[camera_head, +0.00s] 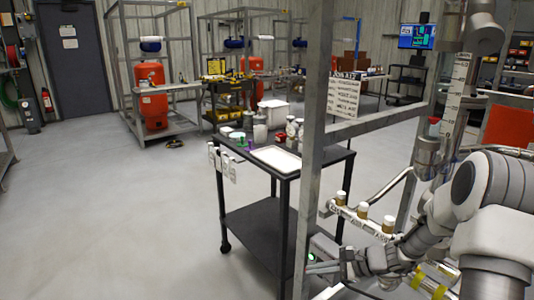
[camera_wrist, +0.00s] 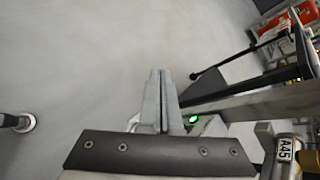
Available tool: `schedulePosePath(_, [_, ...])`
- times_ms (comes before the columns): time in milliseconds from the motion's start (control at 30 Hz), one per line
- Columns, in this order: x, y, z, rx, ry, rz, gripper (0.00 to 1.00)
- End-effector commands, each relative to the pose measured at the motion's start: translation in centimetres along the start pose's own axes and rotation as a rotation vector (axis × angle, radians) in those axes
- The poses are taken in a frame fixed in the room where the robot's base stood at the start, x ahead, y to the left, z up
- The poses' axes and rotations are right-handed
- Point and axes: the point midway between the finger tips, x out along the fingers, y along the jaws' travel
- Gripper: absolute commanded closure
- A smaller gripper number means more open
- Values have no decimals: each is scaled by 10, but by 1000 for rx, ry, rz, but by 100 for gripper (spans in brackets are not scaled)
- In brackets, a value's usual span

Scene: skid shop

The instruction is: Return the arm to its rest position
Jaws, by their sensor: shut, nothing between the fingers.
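My gripper (camera_wrist: 162,78) shows in the wrist view with its two grey fingers together and nothing between them. It points over bare grey floor. In the head view my arm (camera_head: 480,190) comes in from the right and bends down to the lower middle, beside the grey metal frame (camera_head: 312,150). The gripper end there is small and partly lost among the fittings. A small green light (camera_wrist: 192,119) glows close to the right finger in the wrist view; I cannot tell whether they touch.
A black cart (camera_head: 270,215) with jars and a white tray (camera_head: 277,158) stands behind the frame post. Another pipe tagged A45 (camera_wrist: 285,148) is at the lower right. Open floor (camera_head: 110,210) lies left.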

Motion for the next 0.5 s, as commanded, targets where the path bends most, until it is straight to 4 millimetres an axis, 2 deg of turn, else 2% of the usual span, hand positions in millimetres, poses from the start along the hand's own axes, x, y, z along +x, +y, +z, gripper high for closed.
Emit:
schedulePosePath(33, [-7, 0, 18, -72, 15, 35, 100])
schedulePosePath(200, [-29, 12, 67, -291, 68, 157, 100])
schedulePosePath(500, [-75, 42, 139, -663, 180, 348, 100])
